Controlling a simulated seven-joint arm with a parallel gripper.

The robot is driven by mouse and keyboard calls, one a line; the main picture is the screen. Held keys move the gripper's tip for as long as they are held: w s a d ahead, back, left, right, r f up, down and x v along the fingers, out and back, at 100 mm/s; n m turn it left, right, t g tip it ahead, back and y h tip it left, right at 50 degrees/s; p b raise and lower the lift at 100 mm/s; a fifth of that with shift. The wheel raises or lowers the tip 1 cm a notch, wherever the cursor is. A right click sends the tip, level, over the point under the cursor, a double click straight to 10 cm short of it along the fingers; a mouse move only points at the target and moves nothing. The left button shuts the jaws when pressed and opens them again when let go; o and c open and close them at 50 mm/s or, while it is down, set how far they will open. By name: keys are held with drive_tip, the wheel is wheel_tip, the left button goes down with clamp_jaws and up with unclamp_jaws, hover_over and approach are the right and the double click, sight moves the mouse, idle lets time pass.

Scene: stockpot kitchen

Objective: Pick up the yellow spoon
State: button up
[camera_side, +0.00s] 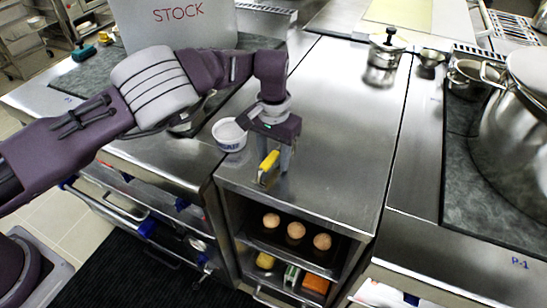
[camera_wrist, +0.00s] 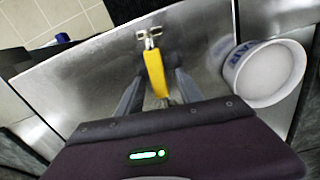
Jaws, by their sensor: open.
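The yellow spoon (camera_side: 268,161) is at the front of the steel counter, below my gripper (camera_side: 277,166). In the wrist view the yellow handle (camera_wrist: 155,74) points away from my gripper, with a small shiny metal end at the top. My gripper (camera_wrist: 159,78) is open, and its two grey fingers appear on either side of the handle, with gaps showing. I cannot tell whether the fingers touch it.
A white tub with blue lettering (camera_side: 229,135) stands close by, left of my gripper in the side view; it also shows in the wrist view (camera_wrist: 264,72). The counter's front edge is near, above an open shelf with eggs (camera_side: 295,229).

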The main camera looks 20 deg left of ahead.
drive_tip(key=shift+c, duration=0.4)
clamp_jaws()
idle(0.9)
